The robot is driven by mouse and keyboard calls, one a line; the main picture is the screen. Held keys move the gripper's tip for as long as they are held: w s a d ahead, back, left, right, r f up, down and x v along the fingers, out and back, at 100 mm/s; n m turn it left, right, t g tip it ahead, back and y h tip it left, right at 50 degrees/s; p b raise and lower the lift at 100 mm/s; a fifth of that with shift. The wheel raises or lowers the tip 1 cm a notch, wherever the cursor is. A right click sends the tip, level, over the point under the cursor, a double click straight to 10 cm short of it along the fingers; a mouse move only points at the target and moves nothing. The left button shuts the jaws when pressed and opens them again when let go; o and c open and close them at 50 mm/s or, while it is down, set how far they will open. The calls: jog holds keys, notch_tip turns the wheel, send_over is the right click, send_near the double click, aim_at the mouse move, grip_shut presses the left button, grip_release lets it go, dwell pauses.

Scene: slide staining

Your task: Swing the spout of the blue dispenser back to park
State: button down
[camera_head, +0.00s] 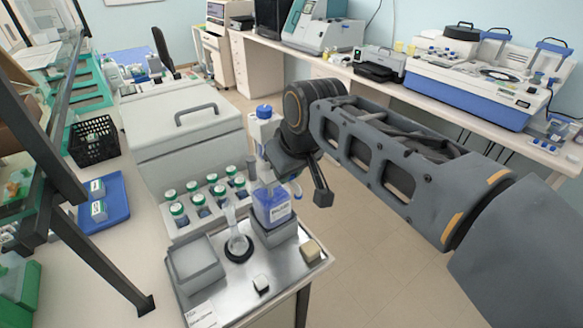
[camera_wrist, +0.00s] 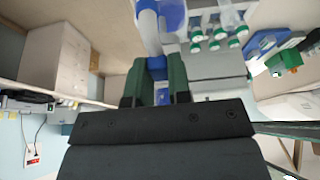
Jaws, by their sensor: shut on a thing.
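The blue dispenser is a bottle of blue liquid (camera_head: 272,205) with a white label and a white head (camera_head: 263,128) under a blue cap. It stands upright on a grey block at the right of the steel tray. My gripper (camera_head: 298,175) is at the dispenser's right side, and its dark body partly hides the dispenser's upper part. In the wrist view, the green-padded fingers of my gripper (camera_wrist: 157,85) are shut on the white and blue spout (camera_wrist: 150,35). The exact contact is partly hidden there. A small blue piece (camera_head: 296,190) shows beside the bottle.
A rack of several green-capped bottles (camera_head: 205,205) stands left of the dispenser. A glass flask (camera_head: 237,240), a grey basin (camera_head: 193,258) and a small tan block (camera_head: 310,250) are in front. A large white lidded box (camera_head: 165,140) is behind. The floor to the right is open.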

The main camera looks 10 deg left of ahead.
jog(key=c, duration=1)
grip_release()
jog(key=shift+c, duration=0.2)
jog(key=v, duration=1.4)
jog(key=shift+p, duration=0.35)
jog(key=shift+f, duration=0.1)
